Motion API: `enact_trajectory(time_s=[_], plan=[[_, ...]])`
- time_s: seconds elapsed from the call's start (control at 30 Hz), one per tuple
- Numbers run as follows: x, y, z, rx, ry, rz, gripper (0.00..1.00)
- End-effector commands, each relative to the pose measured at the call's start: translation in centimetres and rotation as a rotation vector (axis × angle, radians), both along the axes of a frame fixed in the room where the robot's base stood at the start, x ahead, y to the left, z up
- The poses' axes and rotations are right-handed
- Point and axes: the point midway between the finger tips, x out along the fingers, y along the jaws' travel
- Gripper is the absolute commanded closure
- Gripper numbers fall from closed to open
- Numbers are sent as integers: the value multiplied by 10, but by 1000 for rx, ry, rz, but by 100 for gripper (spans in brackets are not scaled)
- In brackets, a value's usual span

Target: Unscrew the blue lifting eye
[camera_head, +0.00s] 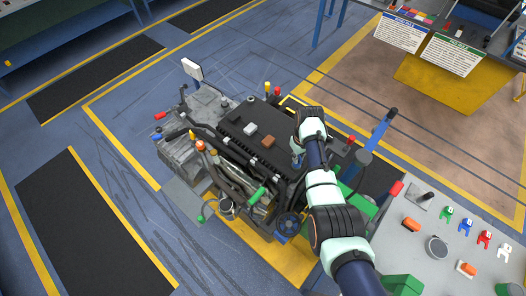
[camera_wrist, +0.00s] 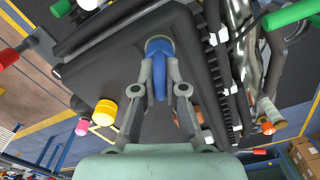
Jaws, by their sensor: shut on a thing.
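The blue lifting eye (camera_wrist: 158,50) stands on the dark top cover (camera_wrist: 110,75) of the engine, near the cover's edge in the wrist view. A pale round base shows around its far end. My gripper (camera_wrist: 159,88) is shut on the eye, with one grey finger on each side of it. In the head view my arm reaches in from the lower right, and my gripper (camera_head: 298,158) is at the right part of the engine cover (camera_head: 245,125). The arm mostly hides the eye there. I cannot tell how far the eye is screwed in.
Yellow and pink caps (camera_wrist: 104,112) stand near the gripper. A grey bench (camera_head: 455,215) with coloured clips is at lower right.

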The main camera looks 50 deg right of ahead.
Motion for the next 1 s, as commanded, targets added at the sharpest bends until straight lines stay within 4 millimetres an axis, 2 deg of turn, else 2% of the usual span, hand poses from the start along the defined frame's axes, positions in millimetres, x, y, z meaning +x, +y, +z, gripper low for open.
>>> enact_trajectory(time_s=[0.47,0.5,0.67,1.0], plan=[[-3,2,-3,6,5,1318,100],[-3,2,-4,6,5,1362,57],[-2,1,-3,3,4,1352,31],[-1,0,3,-2,3,1351,31]])
